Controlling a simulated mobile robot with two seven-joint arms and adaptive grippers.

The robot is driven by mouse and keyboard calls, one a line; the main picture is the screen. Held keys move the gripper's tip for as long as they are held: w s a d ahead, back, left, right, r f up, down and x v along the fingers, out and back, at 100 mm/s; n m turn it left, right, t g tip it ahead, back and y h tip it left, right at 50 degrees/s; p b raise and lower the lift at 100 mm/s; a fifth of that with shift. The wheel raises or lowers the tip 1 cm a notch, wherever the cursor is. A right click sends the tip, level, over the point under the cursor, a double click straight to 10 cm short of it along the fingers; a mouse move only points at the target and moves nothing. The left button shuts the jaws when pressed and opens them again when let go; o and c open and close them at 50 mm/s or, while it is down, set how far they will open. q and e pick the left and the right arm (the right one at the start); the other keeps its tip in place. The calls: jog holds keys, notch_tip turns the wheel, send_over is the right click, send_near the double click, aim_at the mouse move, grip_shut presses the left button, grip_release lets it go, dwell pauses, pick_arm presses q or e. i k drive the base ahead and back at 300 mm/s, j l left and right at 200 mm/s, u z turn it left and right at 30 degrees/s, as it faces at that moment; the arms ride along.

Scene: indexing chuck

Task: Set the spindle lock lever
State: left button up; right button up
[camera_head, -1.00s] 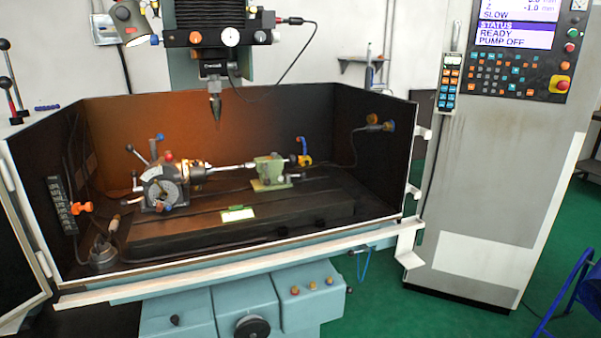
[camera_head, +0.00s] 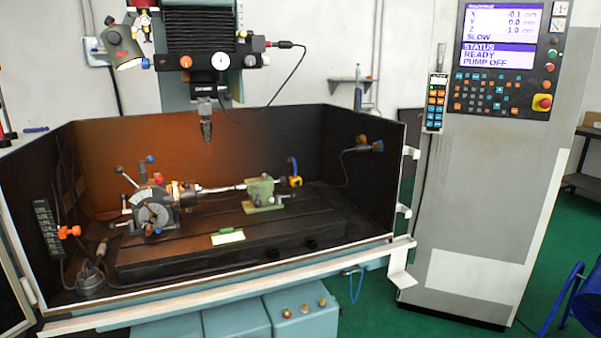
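The grey indexing chuck (camera_head: 153,213), with a pale dial on its front, stands at the left end of the machine bed. Several ball-ended levers rise from it: one with a blue ball (camera_head: 149,159) points up, and dark-balled ones (camera_head: 117,169) point up-left and left. A red knob (camera_head: 157,178) sits on top. I cannot tell which is the spindle lock lever. A bar (camera_head: 220,188) runs from the chuck to a green tailstock (camera_head: 262,193), which has a blue handle (camera_head: 293,166) beside it. Neither of my grippers is in view.
A dark enclosure with a white front rail (camera_head: 230,288) surrounds the bed. A pointed tool (camera_head: 206,130) hangs from the machine head above. A control cabinet (camera_head: 490,190) stands at the right, a blue object (camera_head: 580,300) at the lower right. Green floor shows between.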

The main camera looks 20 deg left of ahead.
aim_at(159, 179)
jog(key=u, duration=1.4)
